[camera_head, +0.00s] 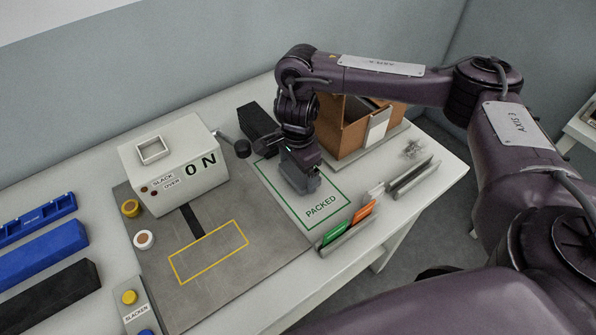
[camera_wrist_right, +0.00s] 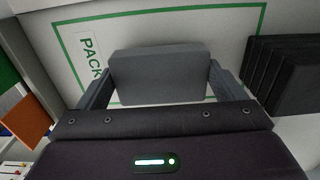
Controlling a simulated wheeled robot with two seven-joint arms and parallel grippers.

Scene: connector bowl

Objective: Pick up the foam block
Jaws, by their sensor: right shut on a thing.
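My right gripper (camera_head: 300,176) points down over the green-outlined PACKED area (camera_head: 326,210). In the right wrist view the right gripper (camera_wrist_right: 160,88) is shut on a plain grey block (camera_wrist_right: 160,70), which looks like the foam block. One finger is against each end of it. The block is partly hidden by the gripper in the head view. I cannot tell whether it touches the surface below. My left gripper is not in view.
A stack of black slabs (camera_head: 258,122) stands behind the gripper, also in the wrist view (camera_wrist_right: 292,72). A white ON box (camera_head: 168,165) is left, a brown carton (camera_head: 345,135) behind right. A rack (camera_head: 349,239) with coloured cards stands in front.

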